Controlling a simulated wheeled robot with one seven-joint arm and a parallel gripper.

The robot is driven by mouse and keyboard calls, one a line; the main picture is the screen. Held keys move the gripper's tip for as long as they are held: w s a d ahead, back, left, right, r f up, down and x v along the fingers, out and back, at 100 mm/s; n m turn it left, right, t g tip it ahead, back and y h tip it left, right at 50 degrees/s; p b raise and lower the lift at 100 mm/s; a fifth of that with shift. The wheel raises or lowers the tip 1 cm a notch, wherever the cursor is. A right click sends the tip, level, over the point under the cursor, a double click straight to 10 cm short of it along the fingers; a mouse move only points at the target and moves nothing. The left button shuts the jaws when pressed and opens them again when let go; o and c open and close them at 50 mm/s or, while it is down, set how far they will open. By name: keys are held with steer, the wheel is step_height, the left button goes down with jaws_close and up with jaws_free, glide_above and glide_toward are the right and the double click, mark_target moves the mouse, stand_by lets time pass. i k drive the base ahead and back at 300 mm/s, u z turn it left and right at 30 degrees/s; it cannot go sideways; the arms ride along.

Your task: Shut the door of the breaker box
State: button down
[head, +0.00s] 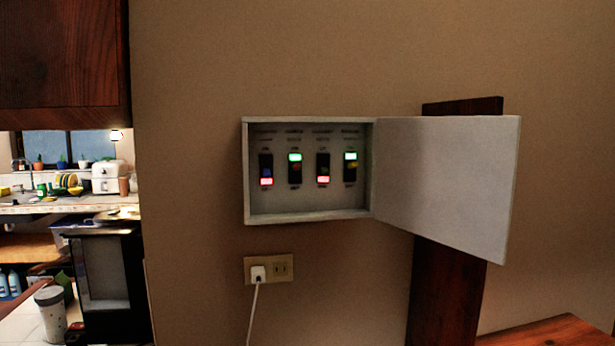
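The breaker box (308,216) is a light grey, shallow box mounted on the beige wall in the middle of the head view. Its door (445,180) is hinged on the right side and stands wide open, swung out to the right. Inside the box is a row of several switches (295,168); some show green lights at the top and others show red lights at the bottom. My gripper is not in view.
Below the box is a wall outlet (282,268) with a white plug and cord. A dark wooden post (446,295) stands behind the door. A wooden surface (555,333) is at bottom right. A dark cabinet (60,55) hangs at upper left, above a cluttered kitchen area.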

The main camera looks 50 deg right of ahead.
mark_target(451, 182)
steer(key=u, duration=1.85)
steer(key=k, duration=2.45)
steer(key=z, duration=1.65)
steer(key=k, duration=0.4)
steer(key=z, duration=0.55)
steer(key=i, duration=0.3)
steer(key=u, duration=0.4)
